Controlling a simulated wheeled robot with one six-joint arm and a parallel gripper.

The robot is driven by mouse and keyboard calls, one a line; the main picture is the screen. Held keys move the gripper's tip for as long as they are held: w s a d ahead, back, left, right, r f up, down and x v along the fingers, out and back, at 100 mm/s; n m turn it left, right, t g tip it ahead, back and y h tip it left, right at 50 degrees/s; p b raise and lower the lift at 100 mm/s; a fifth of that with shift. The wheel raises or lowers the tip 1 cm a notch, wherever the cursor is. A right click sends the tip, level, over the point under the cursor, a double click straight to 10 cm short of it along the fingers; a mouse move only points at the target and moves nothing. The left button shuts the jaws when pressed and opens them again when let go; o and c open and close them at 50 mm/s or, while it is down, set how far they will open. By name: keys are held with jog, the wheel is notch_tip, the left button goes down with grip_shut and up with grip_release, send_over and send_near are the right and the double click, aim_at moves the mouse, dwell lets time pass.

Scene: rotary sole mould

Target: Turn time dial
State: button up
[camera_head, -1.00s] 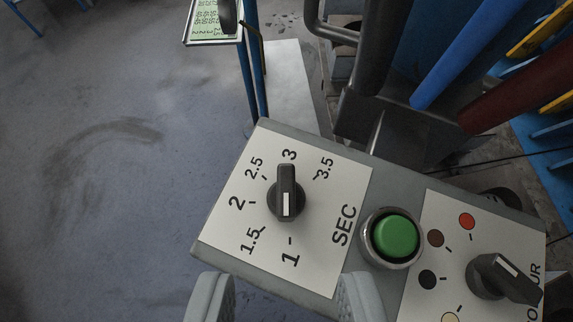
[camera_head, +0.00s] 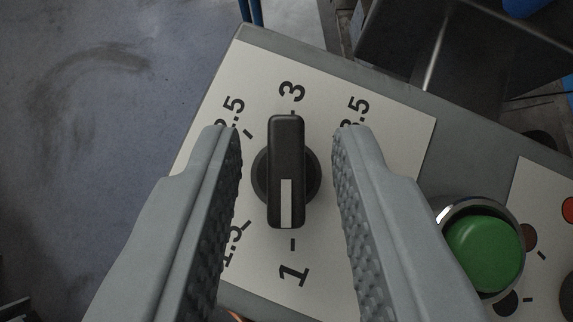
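The time dial (camera_head: 286,172) is a black knob with a raised bar and a white stripe, in the middle of the view. Its bar stands upright in the picture, between the 3 above and the 1 below, with the white stripe at the end toward 1. It sits on a white scale plate (camera_head: 395,115) with printed numbers, partly hidden by my fingers. My gripper (camera_head: 286,140) is open, with one ridged finger on each side of the dial. Gaps show between the fingers and the dial's bar.
A green push button (camera_head: 484,255) in a metal ring sits right of my right finger. A second white plate (camera_head: 540,215) with coloured dots is at the right edge. A dark metal part (camera_head: 450,50) stands behind the panel. Open floor (camera_head: 80,130) lies to the left.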

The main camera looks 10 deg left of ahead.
grip_shut()
jog(key=shift+a+m+h, duration=0.1)
jog(key=shift+m+h, duration=0.2)
jog(key=shift+m, duration=0.1)
jog(key=m+h, duration=0.3)
jog(key=shift+a+r+m, duration=0.1)
jog(key=shift+a+m, duration=0.15)
jog(key=shift+m, duration=0.15)
jog(key=m+h, duration=0.1)
jog(key=m, duration=0.1)
jog(key=m+g+h, duration=0.1)
jog(key=m+h, duration=0.1)
jog(key=m+g+h, duration=0.1)
jog(key=m, duration=0.1)
jog(key=shift+w+a+h, duration=0.15)
jog(key=shift+a+h, duration=0.1)
jog(key=shift+h, duration=0.05)
jog(key=m+g+h, duration=0.1)
jog(key=m, duration=0.1)
jog(key=m+g, duration=0.1)
jog(key=m, duration=0.1)
jog(key=m+g+h, duration=0.1)
jog(key=m+g, duration=0.1)
jog(key=shift+w+a+m+h, duration=0.1)
jog(key=shift+w+m+h, duration=0.2)
jog(key=m+g, duration=0.3)
jog(key=m, duration=0.1)
jog(key=shift+w+m+g, duration=0.15)
jog(key=shift+m+g, duration=0.25)
